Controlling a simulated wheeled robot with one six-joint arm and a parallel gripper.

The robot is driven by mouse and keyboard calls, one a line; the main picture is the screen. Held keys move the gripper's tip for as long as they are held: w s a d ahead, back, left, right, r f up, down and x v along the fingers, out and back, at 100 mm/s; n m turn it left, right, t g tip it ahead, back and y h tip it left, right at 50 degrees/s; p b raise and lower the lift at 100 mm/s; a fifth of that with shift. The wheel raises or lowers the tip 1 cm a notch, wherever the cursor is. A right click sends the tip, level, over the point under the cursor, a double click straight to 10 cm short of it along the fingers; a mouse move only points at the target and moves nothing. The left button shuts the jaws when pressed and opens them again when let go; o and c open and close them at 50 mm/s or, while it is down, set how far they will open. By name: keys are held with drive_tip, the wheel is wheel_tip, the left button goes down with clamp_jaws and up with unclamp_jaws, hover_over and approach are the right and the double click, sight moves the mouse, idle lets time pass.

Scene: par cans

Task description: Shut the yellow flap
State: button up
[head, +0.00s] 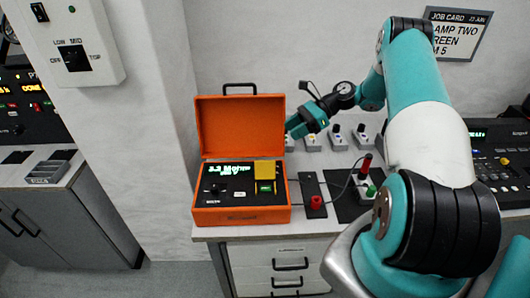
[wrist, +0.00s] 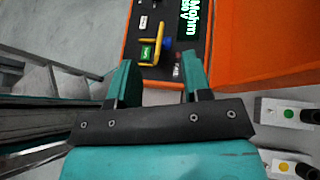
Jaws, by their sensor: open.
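The yellow flap (head: 265,170) stands raised on the panel of the open orange case (head: 242,216), just behind a green button (head: 265,187). In the wrist view the flap (wrist: 162,40) shows nearly edge-on beside the green button (wrist: 147,52). My gripper (head: 294,124) is open and empty, above and to the right of the flap in the head view, near the right edge of the raised lid. In the wrist view the flap lies beyond my two teal fingers (wrist: 157,72), roughly in line with the gap between them. Nothing touches the flap.
The case's orange lid (head: 240,125) stands open behind the panel. A black knob (head: 217,188) and a lit display (head: 241,170) sit left of the flap. Right of the case are a red-knobbed unit (head: 315,203), cables, and a row of small switch boxes (head: 337,138).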

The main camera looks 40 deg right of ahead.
drive_tip(key=s+d+f+m+t, duration=0.2)
drive_tip(key=s+d+f+m, duration=0.2)
drive_tip(key=d+m, duration=0.15)
drive_tip(key=b, duration=0.2)
approach(265, 161)
drive_tip(key=shift+n+y, duration=0.35)
drive_tip(key=shift+y, duration=0.05)
drive_tip(key=x, duration=0.3)
drive_tip(key=f+x, duration=0.1)
drive_tip(key=x, duration=0.2)
drive_tip(key=w+d+x, duration=0.1)
drive_tip(key=x, duration=0.2)
drive_tip(key=shift+w+f, duration=0.15)
drive_tip(key=shift+f, duration=0.2)
drive_tip(key=shift+w+a+f, duration=0.2)
drive_tip(key=shift+a+f, duration=0.05)
drive_tip(key=shift+a, duration=0.15)
drive_tip(key=c, duration=0.8)
